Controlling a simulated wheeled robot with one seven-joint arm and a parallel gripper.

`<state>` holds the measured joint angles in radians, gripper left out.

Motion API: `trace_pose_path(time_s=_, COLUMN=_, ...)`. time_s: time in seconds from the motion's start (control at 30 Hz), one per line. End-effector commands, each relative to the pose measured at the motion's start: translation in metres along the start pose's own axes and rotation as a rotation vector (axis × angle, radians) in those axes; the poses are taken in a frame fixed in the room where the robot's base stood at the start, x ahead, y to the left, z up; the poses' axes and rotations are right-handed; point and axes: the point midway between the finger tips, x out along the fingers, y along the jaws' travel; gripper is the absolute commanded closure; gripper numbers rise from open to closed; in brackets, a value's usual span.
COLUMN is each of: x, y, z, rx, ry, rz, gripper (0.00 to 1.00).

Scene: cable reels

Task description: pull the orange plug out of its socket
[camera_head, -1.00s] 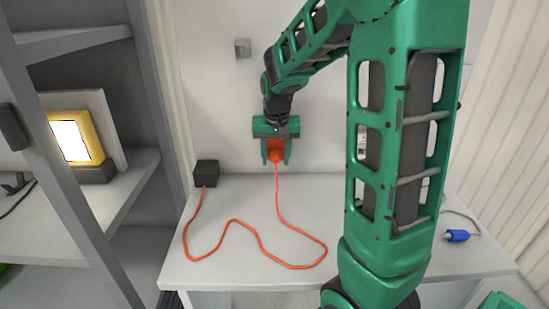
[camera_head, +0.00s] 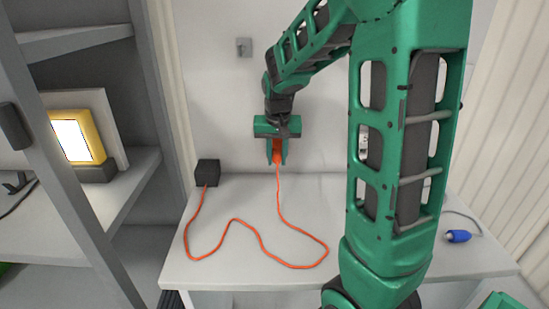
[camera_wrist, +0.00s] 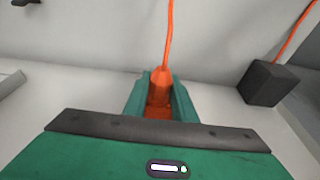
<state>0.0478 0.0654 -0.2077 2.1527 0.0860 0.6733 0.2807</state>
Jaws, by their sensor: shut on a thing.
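The orange plug (camera_head: 277,157) is between the fingers of my gripper (camera_head: 277,160), in front of the white wall at the back of the table. The fingers are shut on it. In the wrist view the plug (camera_wrist: 160,88) sits between the two green fingertips (camera_wrist: 160,95), its cord leading away from the gripper. I cannot make out the socket, nor whether the plug is seated in it. The orange cord (camera_head: 262,240) runs from the plug in loose bends over the table to a black box (camera_head: 207,172).
The white table (camera_head: 240,275) is mostly clear. A blue plug (camera_head: 458,236) lies at its right. A small grey fitting (camera_head: 244,47) is on the wall. A shelf with a yellow-framed lamp (camera_head: 77,137) stands at left.

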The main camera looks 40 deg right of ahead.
Motion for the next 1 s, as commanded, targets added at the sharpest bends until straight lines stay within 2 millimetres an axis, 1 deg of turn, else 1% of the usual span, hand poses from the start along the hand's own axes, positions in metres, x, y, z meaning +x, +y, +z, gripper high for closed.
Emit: trace_pose_path(time_s=1.0, x=-0.004, y=0.0, z=0.017, rx=-0.001, ry=0.0, rz=0.0, gripper=1.0)
